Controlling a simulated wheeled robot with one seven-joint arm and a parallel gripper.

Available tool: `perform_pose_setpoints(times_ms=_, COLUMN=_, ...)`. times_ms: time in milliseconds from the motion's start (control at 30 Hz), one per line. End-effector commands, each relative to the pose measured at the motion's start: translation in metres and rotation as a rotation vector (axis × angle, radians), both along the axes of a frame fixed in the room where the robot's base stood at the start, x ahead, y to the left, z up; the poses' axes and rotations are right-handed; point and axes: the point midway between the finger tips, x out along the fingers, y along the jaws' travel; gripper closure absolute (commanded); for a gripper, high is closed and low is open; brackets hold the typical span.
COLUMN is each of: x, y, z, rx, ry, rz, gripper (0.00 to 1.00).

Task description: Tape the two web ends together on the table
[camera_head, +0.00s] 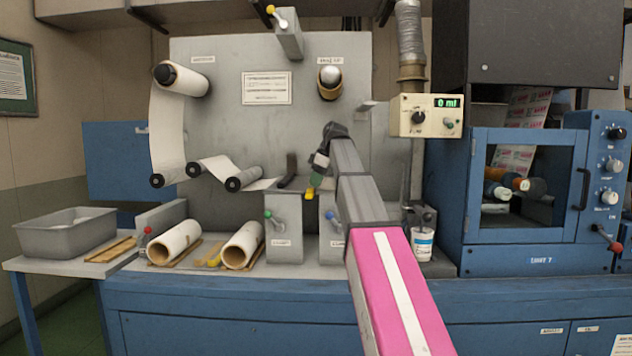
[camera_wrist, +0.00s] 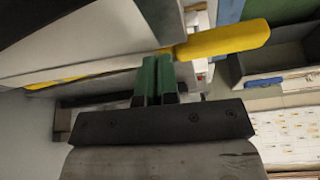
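A white web (camera_head: 168,125) runs from the upper-left roll (camera_head: 181,79) down over several rollers; its end (camera_head: 262,184) reaches the small table between two grey boxes. A second web end cannot be told apart. My gripper (camera_head: 315,181) is over the table's right part. In the wrist view its green fingers (camera_wrist: 156,80) are close together with a narrow gap. A yellow-handled tool (camera_wrist: 222,40) lies across the fingertips and seems held by them; in the head view its yellow part (camera_head: 310,191) hangs below the fingers. The grip itself is partly hidden. No tape is clearly visible.
Grey boxes with a green-knobbed lever (camera_head: 268,214) and a blue-knobbed lever (camera_head: 329,215) stand below the table. Two white rolls (camera_head: 174,243) lie on the bench at left, beyond them a grey bin (camera_head: 66,232). A white container (camera_head: 422,243) stands at right beside the blue cabinet (camera_head: 520,200).

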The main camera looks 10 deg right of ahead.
Motion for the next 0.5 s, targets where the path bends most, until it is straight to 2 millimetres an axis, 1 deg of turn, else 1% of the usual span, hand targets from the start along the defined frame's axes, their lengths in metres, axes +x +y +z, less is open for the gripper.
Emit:
perform_pose_setpoints(times_ms=300, x=-0.0001, y=0.0, z=-0.0029, rx=0.0, ry=0.0, rz=0.0, gripper=1.0)
perform_pose_setpoints(times_ms=400, x=0.0, y=-0.0001, z=-0.0027, rx=0.0, ry=0.0, rz=0.0, gripper=0.69)
perform_pose_setpoints(times_ms=500, x=-0.0001, y=0.0, z=-0.0027, rx=0.0, ry=0.0, rz=0.0, gripper=0.69)
